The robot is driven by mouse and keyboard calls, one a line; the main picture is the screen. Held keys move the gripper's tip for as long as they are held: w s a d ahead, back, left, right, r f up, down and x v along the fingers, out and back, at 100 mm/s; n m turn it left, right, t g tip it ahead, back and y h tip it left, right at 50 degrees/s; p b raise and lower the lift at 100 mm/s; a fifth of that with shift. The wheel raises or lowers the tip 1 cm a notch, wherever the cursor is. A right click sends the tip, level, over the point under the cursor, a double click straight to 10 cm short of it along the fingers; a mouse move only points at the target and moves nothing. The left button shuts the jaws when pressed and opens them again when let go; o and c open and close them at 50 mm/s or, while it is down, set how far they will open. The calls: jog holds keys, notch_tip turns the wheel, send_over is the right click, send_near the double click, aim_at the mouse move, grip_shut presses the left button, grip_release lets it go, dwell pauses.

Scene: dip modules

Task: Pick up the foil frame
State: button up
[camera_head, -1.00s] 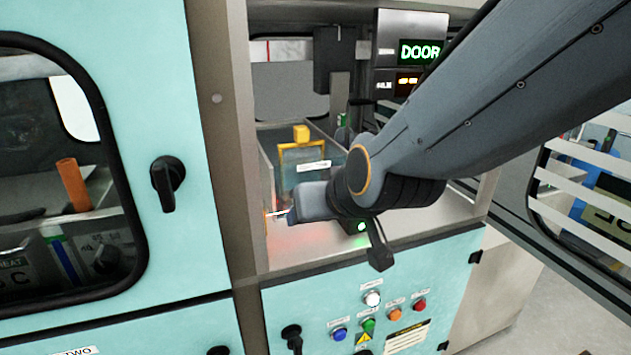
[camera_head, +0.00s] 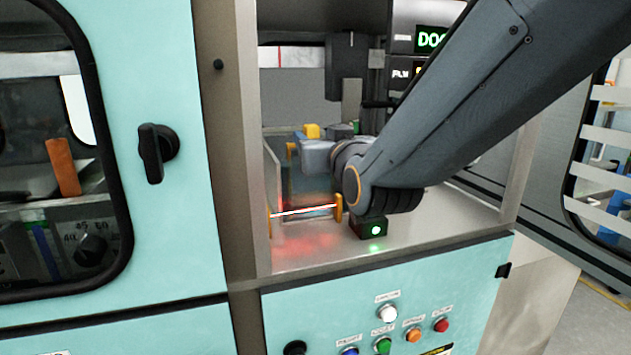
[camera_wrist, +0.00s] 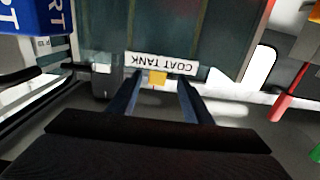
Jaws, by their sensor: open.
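The foil frame's yellow top block (camera_head: 312,131) shows just behind my gripper (camera_head: 314,152) in the head view, inside the open cabinet. An orange piece (camera_head: 291,150) shows at the gripper's left side; I cannot tell whether it belongs to the frame. The rest of the frame is hidden by my wrist. In the wrist view a yellow block (camera_wrist: 157,78) appears between the two fingers of my gripper (camera_wrist: 158,88), which stand apart. Contact with it cannot be told. The tank (camera_wrist: 215,38) labelled COAT TANK lies beyond the fingers.
A glowing light beam (camera_head: 305,211) crosses the cabinet's front opening below my wrist. A black box with a green light (camera_head: 370,228) stands at its right. The closed teal door (camera_head: 175,70) is left, the open door right. A button panel (camera_head: 400,300) is below.

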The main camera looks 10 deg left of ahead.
aim_at(314, 136)
jog(key=shift+p+x, duration=1)
jog(key=shift+x, duration=1.55)
jog(key=shift+w+d+f, duration=0.1)
jog(key=shift+d+f, duration=0.05)
jog(key=shift+f, duration=0.05)
grip_shut()
